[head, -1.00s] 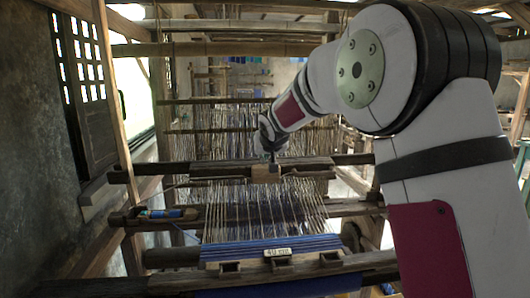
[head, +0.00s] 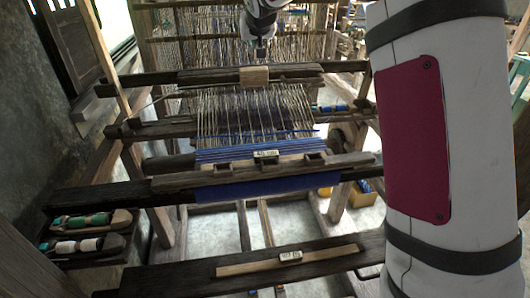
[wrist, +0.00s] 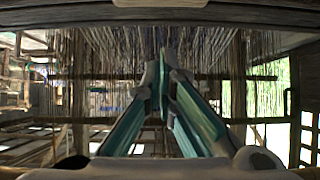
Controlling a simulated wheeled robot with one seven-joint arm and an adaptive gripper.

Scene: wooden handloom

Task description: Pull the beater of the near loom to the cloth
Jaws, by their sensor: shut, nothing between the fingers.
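The near loom's beater (head: 215,77) is a dark wooden crossbar with a pale block (head: 254,76) at its middle. It stands well behind the blue cloth (head: 240,153), with bare pale warp threads between. A blue thread (head: 300,134) lies loosely across the warp near the cloth edge. My gripper (head: 259,55) is shut and empty, pointing down just behind and above the block; I cannot tell whether it touches. In the wrist view my gripper (wrist: 163,58) has its fingers together, with a dark beam and a pale block (wrist: 160,3) at the top edge.
A shuttle with blue yarn (head: 335,107) lies right of the warp. Green and white shuttles (head: 85,220) sit in a tray at left. The breast beam (head: 330,161) and a nearer labelled beam (head: 320,262) cross in front. Hanging threads (wrist: 90,50) fill the space behind.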

